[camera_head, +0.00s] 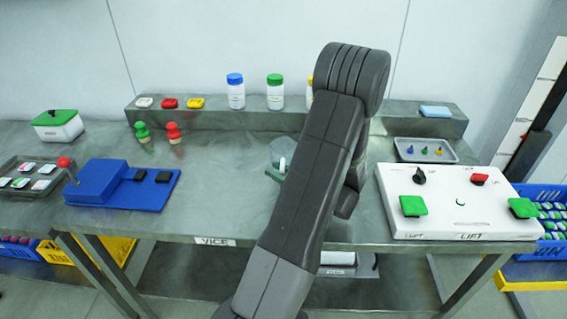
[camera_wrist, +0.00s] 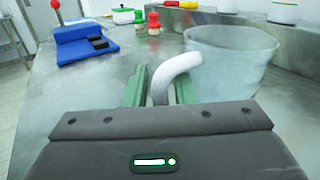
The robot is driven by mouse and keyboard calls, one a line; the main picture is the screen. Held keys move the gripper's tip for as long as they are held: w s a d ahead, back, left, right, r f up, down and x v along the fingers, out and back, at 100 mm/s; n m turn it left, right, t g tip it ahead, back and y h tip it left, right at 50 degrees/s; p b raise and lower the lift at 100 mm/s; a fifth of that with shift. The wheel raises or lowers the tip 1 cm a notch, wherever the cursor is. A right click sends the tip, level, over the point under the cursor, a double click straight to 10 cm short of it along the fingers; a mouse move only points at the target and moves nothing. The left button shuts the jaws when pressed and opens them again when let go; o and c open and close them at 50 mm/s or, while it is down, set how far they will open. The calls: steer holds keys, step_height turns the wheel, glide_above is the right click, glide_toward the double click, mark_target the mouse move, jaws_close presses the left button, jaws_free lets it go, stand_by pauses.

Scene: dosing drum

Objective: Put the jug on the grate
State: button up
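The jug (camera_wrist: 232,62) is a translucent, pale vessel with a white handle (camera_wrist: 178,72), upright on the grey metal table. In the head view the jug (camera_head: 283,148) is partly hidden behind my arm. My gripper (camera_wrist: 160,90) has green fingers, one on each side of the handle; whether they press on it or stand slightly apart, I cannot tell. In the head view only a bit of my gripper (camera_head: 273,175) shows beside the jug. I cannot make out a grate in either view.
A blue box with a red-knobbed lever (camera_head: 97,183) stands left. A white control panel (camera_head: 455,200) and a grey tray (camera_head: 425,151) are right. A raised ledge behind holds bottles. Red and green knobbed pieces (camera_head: 173,133) stand before it.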

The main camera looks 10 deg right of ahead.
jaws_close()
